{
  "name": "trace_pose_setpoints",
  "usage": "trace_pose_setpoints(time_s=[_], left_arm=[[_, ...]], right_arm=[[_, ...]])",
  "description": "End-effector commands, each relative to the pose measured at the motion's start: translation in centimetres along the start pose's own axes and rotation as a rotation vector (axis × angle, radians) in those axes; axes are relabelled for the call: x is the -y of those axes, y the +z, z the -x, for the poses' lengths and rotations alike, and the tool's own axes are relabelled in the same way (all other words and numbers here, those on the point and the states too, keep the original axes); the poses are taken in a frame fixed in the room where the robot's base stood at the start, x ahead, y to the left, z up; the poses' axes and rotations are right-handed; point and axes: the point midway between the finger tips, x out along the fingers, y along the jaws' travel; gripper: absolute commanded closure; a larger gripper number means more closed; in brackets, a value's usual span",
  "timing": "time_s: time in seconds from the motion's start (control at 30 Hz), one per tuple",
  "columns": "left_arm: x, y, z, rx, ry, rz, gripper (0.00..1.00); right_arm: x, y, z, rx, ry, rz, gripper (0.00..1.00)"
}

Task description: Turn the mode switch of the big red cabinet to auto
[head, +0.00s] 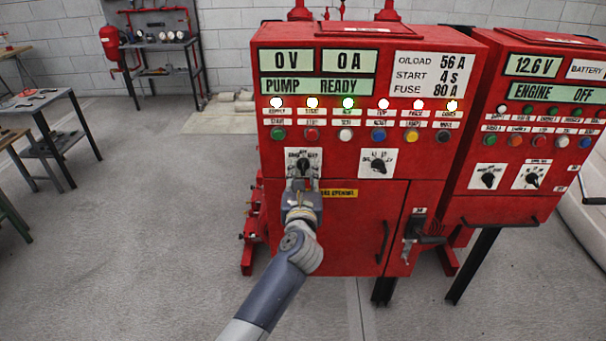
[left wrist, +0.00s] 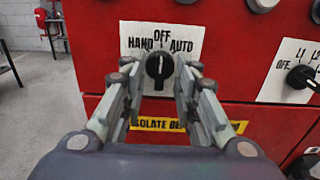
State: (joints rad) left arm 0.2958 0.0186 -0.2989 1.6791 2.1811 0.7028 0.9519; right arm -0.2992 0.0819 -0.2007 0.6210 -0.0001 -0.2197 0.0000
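The big red cabinet (head: 340,215) stands in the middle of the head view. Its mode switch (head: 303,164) is a black knob on a white plate marked HAND, OFF and AUTO. In the left wrist view the mode switch (left wrist: 159,68) has its white pointer line upright, toward OFF. My left gripper (head: 302,182) is in front of the plate. In the left wrist view the left gripper (left wrist: 160,72) is open, with one finger on each side of the knob and a visible gap on both sides. My right gripper is not in view.
A second rotary switch (head: 377,163) sits right of the mode switch. A row of coloured buttons (head: 346,134) runs above. A door handle (head: 384,242) and a black lever (head: 412,238) are lower right. A smaller red cabinet (head: 535,140) stands at right.

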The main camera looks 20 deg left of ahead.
Motion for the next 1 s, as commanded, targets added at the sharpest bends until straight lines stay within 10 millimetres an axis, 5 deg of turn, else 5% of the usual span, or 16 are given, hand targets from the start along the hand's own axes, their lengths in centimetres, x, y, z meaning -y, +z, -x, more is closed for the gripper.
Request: trace_pose_setpoints(time_s=[0.1, 0.23, 0.67, 1.0], left_arm=[[0.0, 0.0, 0.0, 0.0, 0.0, -0.001, 0.74], [0.0, 0.0, 0.0, 0.001, 0.0, -0.001, 1.0], [0.0, 0.2, 0.0, 0.0, 0.0, -0.038, 1.0], [-0.1, 0.5, 0.1, -0.004, 0.0, -0.253, 1.0]], right_arm=[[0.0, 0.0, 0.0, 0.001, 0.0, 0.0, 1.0], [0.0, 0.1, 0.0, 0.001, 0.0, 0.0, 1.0], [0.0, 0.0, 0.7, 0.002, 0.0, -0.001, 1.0], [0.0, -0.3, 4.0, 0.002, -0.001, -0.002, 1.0]])
